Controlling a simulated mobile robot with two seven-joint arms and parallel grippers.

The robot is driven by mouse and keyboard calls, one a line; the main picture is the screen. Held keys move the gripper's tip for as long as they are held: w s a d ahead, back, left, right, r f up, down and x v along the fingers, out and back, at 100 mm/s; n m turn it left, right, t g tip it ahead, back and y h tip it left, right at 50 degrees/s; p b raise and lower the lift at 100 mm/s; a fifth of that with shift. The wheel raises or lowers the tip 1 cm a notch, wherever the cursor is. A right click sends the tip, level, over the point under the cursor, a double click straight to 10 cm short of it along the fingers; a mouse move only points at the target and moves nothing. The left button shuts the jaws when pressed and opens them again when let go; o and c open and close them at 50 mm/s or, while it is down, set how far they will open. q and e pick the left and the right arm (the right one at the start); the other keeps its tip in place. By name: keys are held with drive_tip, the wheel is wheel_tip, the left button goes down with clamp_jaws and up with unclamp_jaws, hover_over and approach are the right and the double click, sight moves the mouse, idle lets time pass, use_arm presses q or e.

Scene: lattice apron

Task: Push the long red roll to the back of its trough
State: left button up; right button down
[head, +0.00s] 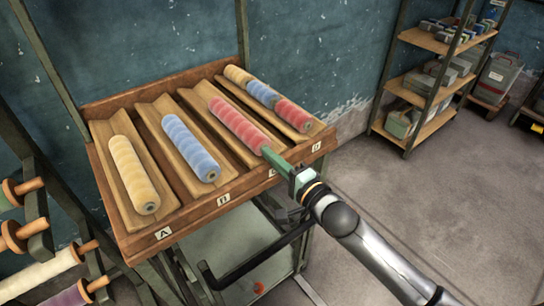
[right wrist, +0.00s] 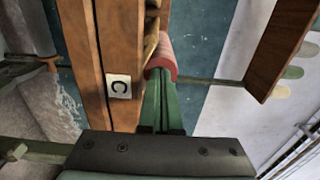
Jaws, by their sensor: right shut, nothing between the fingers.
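The long red roll (head: 238,125) lies lengthwise in the wooden trough marked C, third from the left. A bare stretch of trough (head: 197,98) shows behind its back end. My right gripper (head: 269,153) is shut and empty, with its green fingers pointing at the roll's near end. In the right wrist view the green fingertips (right wrist: 160,80) meet the end of the red roll (right wrist: 160,55). They look to be touching it, though the exact contact is hidden. My left gripper is not in view.
Trough A holds a long yellow roll (head: 133,174), and trough B a long blue roll (head: 190,147). Trough D holds short yellow (head: 238,75), blue (head: 262,95) and red (head: 293,115) rolls. The rack's front rail (head: 190,216) carries letter labels. A spool stand (head: 38,225) stands at left.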

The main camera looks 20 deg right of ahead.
sight(255, 142)
drive_tip(key=x, duration=0.6)
drive_tip(key=shift+w+a, duration=0.1)
drive_tip(key=shift+w, duration=0.3)
